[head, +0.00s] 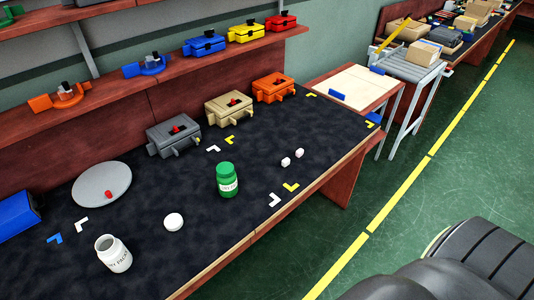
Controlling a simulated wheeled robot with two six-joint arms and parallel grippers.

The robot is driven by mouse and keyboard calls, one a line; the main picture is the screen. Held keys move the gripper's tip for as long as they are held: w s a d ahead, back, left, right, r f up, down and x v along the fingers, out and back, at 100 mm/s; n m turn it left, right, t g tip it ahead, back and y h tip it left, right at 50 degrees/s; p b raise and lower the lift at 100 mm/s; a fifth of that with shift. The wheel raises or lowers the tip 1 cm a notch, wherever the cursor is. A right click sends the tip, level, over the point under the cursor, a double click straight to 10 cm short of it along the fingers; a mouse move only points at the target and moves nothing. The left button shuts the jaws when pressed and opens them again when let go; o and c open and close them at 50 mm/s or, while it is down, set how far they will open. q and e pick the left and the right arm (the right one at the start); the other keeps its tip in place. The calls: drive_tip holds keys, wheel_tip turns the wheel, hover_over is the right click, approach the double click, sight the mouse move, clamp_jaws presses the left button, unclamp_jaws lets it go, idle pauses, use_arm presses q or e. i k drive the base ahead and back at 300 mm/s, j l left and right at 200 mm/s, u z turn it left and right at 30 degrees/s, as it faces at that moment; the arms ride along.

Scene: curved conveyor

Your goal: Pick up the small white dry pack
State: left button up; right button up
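Two small white pieces lie close together on the dark table mat, right of the green bottle: a nearer one (285,162) and a farther one (299,153). They look like small packs, but are too small to read. A white open bottle (114,256) stands at the front left; its label lettering seems to include "PACK". A round white cap (173,221) lies flat on the mat, right of the white bottle. A green bottle (228,180) with a green lid stands upright near the middle. Neither of my grippers is in view.
Grey (173,134), beige (229,107) and orange (273,87) boxes line the table's back. A grey disc (102,184) with a red knob lies at left. White, yellow and blue corner marks lie on the mat. A conveyor (412,68) with cartons stands at upper right; green floor is open at right.

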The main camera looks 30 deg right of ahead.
sight(285, 162)
drive_tip(key=i+l+u, duration=0.1)
drive_tip(key=l+u, duration=0.4)
drive_tip(key=l, duration=2)
